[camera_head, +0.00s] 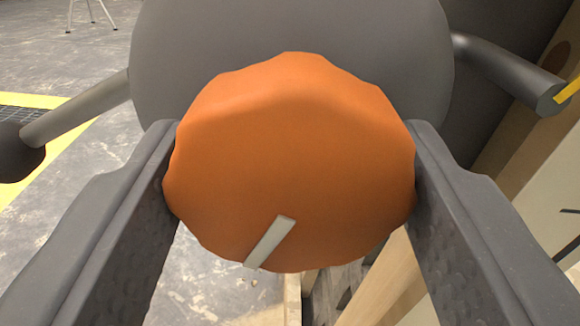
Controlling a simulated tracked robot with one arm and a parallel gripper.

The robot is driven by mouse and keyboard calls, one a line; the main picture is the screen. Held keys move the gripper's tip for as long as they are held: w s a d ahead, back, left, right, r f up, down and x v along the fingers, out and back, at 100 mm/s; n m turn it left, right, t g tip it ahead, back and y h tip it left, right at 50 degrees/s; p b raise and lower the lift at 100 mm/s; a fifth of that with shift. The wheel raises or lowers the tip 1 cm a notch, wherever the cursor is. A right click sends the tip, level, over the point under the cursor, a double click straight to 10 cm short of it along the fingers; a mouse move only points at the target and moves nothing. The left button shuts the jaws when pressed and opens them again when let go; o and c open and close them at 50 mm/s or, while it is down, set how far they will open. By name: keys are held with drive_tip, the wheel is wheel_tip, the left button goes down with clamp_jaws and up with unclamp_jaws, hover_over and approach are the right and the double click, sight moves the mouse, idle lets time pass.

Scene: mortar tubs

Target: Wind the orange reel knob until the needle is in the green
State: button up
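The orange reel knob (290,160) fills the middle of the view, with a scalloped rim and a pale grey marker strip (270,242) on its lower face, slanting down to the left. My gripper (292,135) has one finger on each side of the knob. Both fingers meet the knob's edges with no gap showing, so it looks shut on it. Behind the knob is a large dark grey round body (290,30), the reel. No needle or green zone can be made out.
Grey rods stick out from behind the reel to the left (75,108) and right (510,75), the right one near a yellow piece. Pale boards (530,180) stand at right, with dark marks at the edge. Concrete floor with a yellow line lies at left.

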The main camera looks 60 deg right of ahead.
drive_tip(key=shift+d, duration=0.3)
drive_tip(key=shift+a, duration=0.3)
drive_tip(key=shift+m, duration=0.4)
drive_tip(key=m+b, duration=0.2)
drive_tip(key=m, duration=0.2)
drive_tip(key=shift+w+a+m, duration=0.1)
drive_tip(key=shift+a+m, duration=0.05)
drive_tip(key=shift+m, duration=0.15)
drive_tip(key=m+b, duration=0.1)
drive_tip(key=m, duration=0.1)
drive_tip(key=shift+f+m+b, duration=0.15)
drive_tip(key=shift+m+b, duration=0.15)
drive_tip(key=shift+b, duration=0.1)
drive_tip(key=shift+m+b, duration=1.25)
drive_tip(key=shift+m, duration=0.65)
